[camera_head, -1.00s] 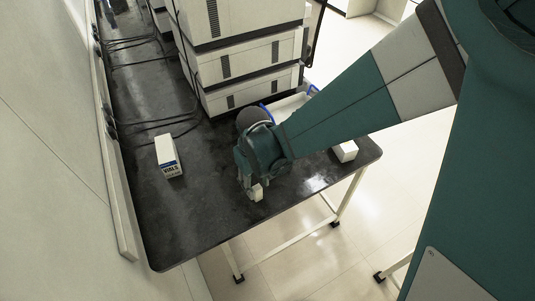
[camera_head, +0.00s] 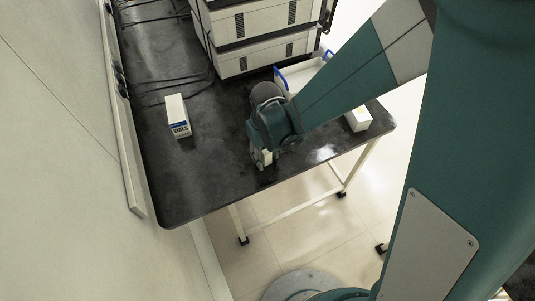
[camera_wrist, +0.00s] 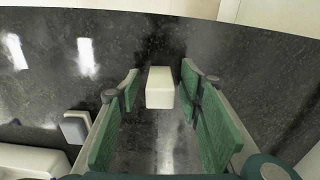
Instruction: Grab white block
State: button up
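The white block (camera_wrist: 160,88) stands on the dark table in the wrist view, centred between the two green fingers of my gripper (camera_wrist: 160,78). Dark gaps show on both sides of it, so neither finger touches it. My gripper is open. In the head view my gripper (camera_head: 262,162) is low over the table near its front edge. A small pale patch shows at the fingers there, and the block is mostly hidden by them. I cannot tell how far the fingertips are above the table.
A white box labelled VIALS (camera_head: 178,117) stands to the left. Another white box (camera_head: 358,119) is at the right edge. A white tray with blue handles (camera_head: 300,76) and stacked instruments (camera_head: 262,50) are behind my gripper. The black tabletop (camera_head: 205,170) is clear at front left.

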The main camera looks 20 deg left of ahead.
dwell(0.4)
jog(key=c, duration=0.9)
jog(key=shift+o, duration=0.2)
jog(key=shift+r, duration=0.15)
jog(key=shift+r+p, duration=1.05)
jog(key=shift+r, duration=3.8)
